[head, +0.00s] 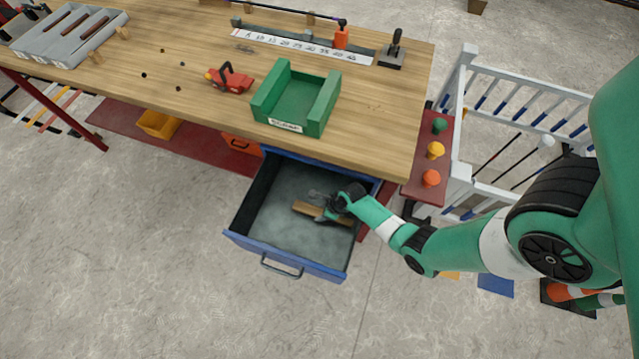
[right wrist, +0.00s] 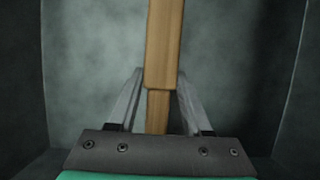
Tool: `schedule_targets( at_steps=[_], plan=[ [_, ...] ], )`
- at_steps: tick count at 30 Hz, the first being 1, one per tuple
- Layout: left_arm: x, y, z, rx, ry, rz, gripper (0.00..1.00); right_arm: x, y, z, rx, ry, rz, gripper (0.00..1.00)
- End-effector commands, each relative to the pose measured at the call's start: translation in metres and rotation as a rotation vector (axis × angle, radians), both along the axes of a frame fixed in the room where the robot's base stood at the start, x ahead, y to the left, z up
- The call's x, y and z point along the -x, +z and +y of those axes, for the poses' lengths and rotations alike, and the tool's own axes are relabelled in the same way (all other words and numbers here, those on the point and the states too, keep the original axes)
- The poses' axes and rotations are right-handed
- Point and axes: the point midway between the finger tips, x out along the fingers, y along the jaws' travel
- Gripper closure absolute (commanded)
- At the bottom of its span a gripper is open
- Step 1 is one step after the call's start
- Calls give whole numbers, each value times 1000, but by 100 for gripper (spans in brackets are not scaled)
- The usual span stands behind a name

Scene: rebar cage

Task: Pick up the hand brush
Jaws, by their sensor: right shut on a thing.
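The hand brush (head: 306,209), of which a tan wooden part shows, is inside the open blue drawer (head: 283,258) under the workbench. My right gripper (head: 331,214) reaches into the drawer from the right and is shut on the brush. In the right wrist view, the wooden handle (right wrist: 164,45) runs between the two grey fingers of the gripper (right wrist: 160,85), with a narrower part nearer the palm. The bristles cannot be made out. I cannot tell whether the brush touches the drawer floor. My left gripper is not in view.
Drawer walls surround the gripper closely. The wooden workbench (head: 390,120) above holds a green tray (head: 297,97), a red tool (head: 230,80) and a scale strip (head: 300,46). A red panel with coloured knobs (head: 433,152) and a white rail (head: 525,82) stand at right.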

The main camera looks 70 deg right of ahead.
Motion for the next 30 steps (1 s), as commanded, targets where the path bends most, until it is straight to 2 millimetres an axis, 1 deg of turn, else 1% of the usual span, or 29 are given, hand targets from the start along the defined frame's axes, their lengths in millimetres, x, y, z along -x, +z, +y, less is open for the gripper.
schedule_targets(
  at_steps=[1,5,8,11,15,18,21,25,30],
  plan=[
    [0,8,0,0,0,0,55,-1,8,0,1,0,-2,100],
    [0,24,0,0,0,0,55,-1,26,0,1,0,-2,100],
    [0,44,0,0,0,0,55,-1,46,0,1,0,-2,100],
    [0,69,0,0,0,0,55,-1,71,0,1,0,-2,100],
    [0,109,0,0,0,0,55,-1,112,0,1,0,-2,100],
    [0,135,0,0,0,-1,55,-1,137,0,1,0,-2,100],
    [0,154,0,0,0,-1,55,-1,157,0,1,0,-2,100],
    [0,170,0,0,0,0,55,0,173,0,1,0,-1,100],
    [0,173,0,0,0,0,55,0,177,0,1,0,-1,100]
  ],
)
